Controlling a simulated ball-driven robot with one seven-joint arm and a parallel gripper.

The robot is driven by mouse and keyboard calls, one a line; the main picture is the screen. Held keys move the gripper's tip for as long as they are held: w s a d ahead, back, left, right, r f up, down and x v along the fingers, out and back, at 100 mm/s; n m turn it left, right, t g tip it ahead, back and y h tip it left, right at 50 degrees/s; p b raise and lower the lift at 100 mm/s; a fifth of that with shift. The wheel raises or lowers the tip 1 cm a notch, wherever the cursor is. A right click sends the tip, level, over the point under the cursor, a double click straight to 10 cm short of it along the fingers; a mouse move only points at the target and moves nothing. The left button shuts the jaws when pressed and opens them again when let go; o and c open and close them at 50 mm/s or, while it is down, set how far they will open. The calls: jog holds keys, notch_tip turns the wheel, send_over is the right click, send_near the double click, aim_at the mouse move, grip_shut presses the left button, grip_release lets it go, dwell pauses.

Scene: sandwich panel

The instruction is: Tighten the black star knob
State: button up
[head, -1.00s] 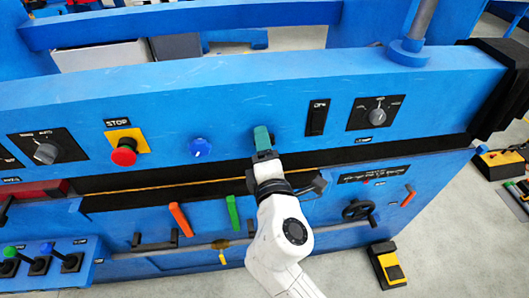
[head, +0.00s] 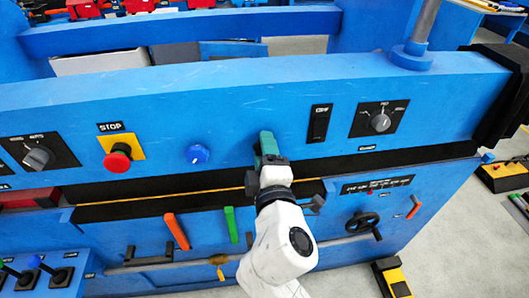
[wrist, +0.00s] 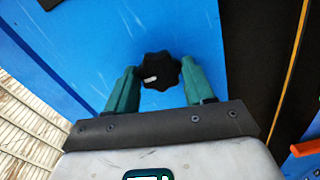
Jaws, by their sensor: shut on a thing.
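The black star knob (wrist: 160,71) sits on the blue panel, seen in the wrist view with a small white mark left of its centre. My gripper (wrist: 157,80) has its two green fingers on either side of the knob, shut on it. In the head view my gripper (head: 266,143) reaches the upper blue panel between the blue knob and the black rocker switch. It hides the star knob there.
On the same panel are a red stop button (head: 117,158), a blue knob (head: 197,154), a rocker switch (head: 319,123) and a rotary selector (head: 380,122). Below are an orange lever (head: 176,231), a green lever (head: 231,224) and a black handwheel (head: 362,222).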

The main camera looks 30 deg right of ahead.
jog(key=shift+f, duration=0.15)
jog(key=o, duration=1)
jog(key=b+v, duration=0.1)
jog(key=v, duration=0.9)
jog(key=shift+s+a, duration=0.1)
jog(key=shift+s, duration=0.3)
jog(key=s+d+f+m+g+p, duration=0.35)
jog(key=d+f+m+g, duration=0.4)
jog(key=d+f, duration=0.35)
jog(key=s+f+m+g+y, duration=0.1)
jog(key=s+f+g, duration=0.2)
jog(key=s, duration=0.2)
jog(key=s+f+m+g+y+p, duration=0.1)
jog(key=s+f+m+g+y, duration=0.1)
jog(key=s, duration=0.3)
jog(key=s+f+m+g+y+p, duration=0.1)
jog(key=s+f+m+g+y, duration=0.1)
jog(key=s+f, duration=0.3)
jog(key=shift+s+d+g, duration=0.15)
jog(key=shift+s+g, duration=0.35)
jog(key=shift+g, duration=0.35)
